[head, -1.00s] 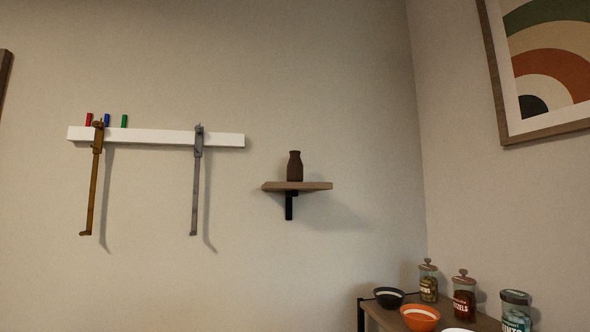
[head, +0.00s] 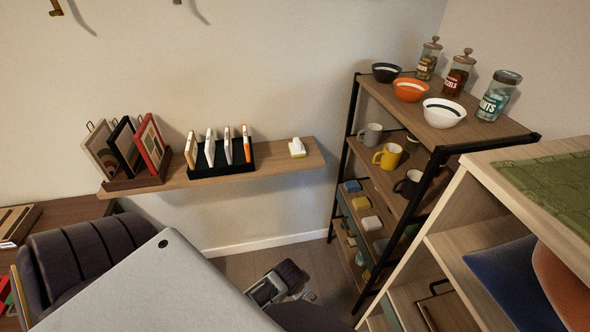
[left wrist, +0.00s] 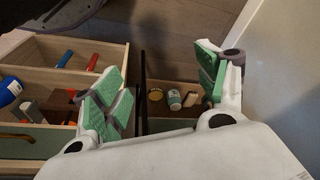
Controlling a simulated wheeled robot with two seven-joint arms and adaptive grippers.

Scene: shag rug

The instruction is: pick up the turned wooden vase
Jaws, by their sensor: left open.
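The turned wooden vase is not in any view now; the head view a second ago had a dark brown vase standing on a small wall shelf. My left gripper (left wrist: 163,88) is open in the left wrist view, its green-padded fingers spread wide with nothing between them but drawers further off. The right gripper cannot be made out in either view.
A wall shelf (head: 285,163) holds framed pictures and a black rack. A black-framed rack (head: 470,117) at right carries bowls, jars and mugs. A pale wooden shelf unit (head: 480,165) stands in front of it. The left wrist view shows an open drawer (left wrist: 75,48) of tools.

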